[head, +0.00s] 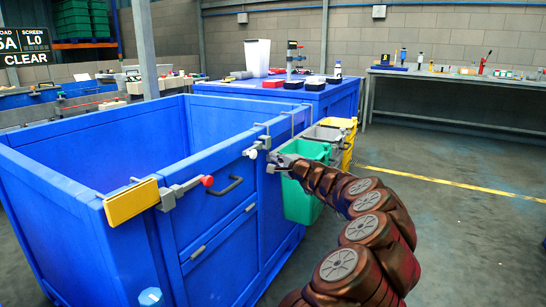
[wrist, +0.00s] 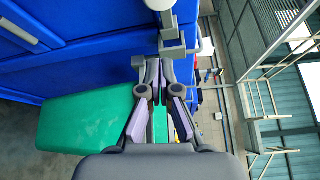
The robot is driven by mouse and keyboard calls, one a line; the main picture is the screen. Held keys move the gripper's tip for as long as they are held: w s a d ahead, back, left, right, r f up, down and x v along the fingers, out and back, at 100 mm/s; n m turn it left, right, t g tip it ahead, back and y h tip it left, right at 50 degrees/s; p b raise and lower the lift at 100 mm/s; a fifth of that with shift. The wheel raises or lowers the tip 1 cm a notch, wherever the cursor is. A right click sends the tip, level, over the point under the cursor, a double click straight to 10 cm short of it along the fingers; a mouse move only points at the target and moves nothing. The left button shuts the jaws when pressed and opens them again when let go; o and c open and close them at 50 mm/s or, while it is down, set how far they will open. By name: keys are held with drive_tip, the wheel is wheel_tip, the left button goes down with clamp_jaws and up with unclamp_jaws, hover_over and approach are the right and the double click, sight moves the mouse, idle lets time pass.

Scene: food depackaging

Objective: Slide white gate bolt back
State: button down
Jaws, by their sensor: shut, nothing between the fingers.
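The blue bin (head: 120,130) has two gate bolts on its upper front. One bolt has a white knob (head: 251,153) and a grey bar and bracket (head: 265,142); the other has a red knob (head: 207,181). My gripper (head: 279,162) is just right of the white-knobbed bolt. In the wrist view my gripper (wrist: 160,78) is shut and empty, its tips close below a grey bolt part (wrist: 172,48). I cannot tell whether they touch it. A white piece (wrist: 159,4) shows at the top edge there.
A green bin (head: 305,195), a grey bin (head: 325,134) and a yellow bin (head: 347,123) hang right of the blue bin, close to my arm. A dark handle (head: 229,187) sits between the bolts. A yellow block (head: 131,202) is on the near corner. The floor at right is clear.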

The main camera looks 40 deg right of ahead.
drive_tip(key=shift+v, duration=2.6)
